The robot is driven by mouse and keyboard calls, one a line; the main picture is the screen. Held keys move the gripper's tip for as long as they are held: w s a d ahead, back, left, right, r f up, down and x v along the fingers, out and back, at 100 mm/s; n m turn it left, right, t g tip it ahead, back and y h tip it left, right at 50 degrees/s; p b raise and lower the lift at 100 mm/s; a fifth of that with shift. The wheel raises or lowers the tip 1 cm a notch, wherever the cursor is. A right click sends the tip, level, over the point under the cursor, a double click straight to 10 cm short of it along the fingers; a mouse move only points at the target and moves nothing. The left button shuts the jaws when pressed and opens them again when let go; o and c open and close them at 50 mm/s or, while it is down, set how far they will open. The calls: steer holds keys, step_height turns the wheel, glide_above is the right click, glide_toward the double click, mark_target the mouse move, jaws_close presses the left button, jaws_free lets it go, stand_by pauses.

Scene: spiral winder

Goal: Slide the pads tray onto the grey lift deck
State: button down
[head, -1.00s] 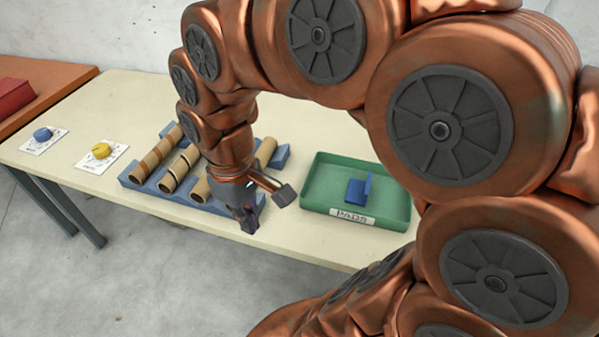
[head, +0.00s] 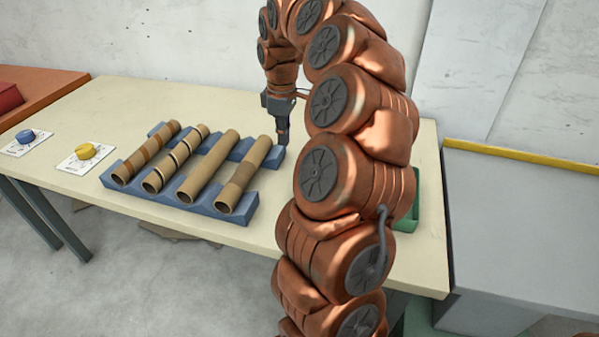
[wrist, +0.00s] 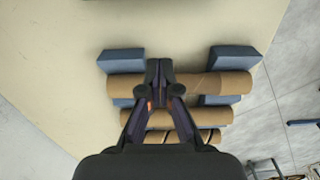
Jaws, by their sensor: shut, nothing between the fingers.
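The green pads tray (head: 414,205) is mostly hidden behind my arm in the head view; only a strip of its right side shows on the table. The grey lift deck (head: 520,215) stands beyond the table's right end, with a yellow strip along its back edge. My gripper (head: 283,139) is shut and empty, pointing down near the far right end of the blue rack, left of the tray. In the wrist view my gripper (wrist: 159,92) shows its fingertips together, over the end tube in the picture.
A blue rack (head: 225,208) holds several cardboard tubes (head: 208,168) on the cream table (head: 200,107). A yellow knob (head: 85,151) and a blue knob (head: 25,136) sit on cards at the left. The table behind the rack is clear.

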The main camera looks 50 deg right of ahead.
steer(key=f, duration=1)
steer(key=shift+s+d+f, duration=0.15)
steer(key=shift+d+f, duration=0.1)
steer(key=shift+d, duration=0.1)
steer(key=shift+s+d+r, duration=0.1)
steer(key=shift+s+d, duration=0.2)
steer(key=shift+s, duration=0.2)
steer(key=shift+s+d+r, duration=0.1)
steer(key=shift+s+d, duration=0.15)
steer(key=shift+s, duration=0.25)
steer(key=shift+s+d+p, duration=0.3)
steer(key=shift+s, duration=0.35)
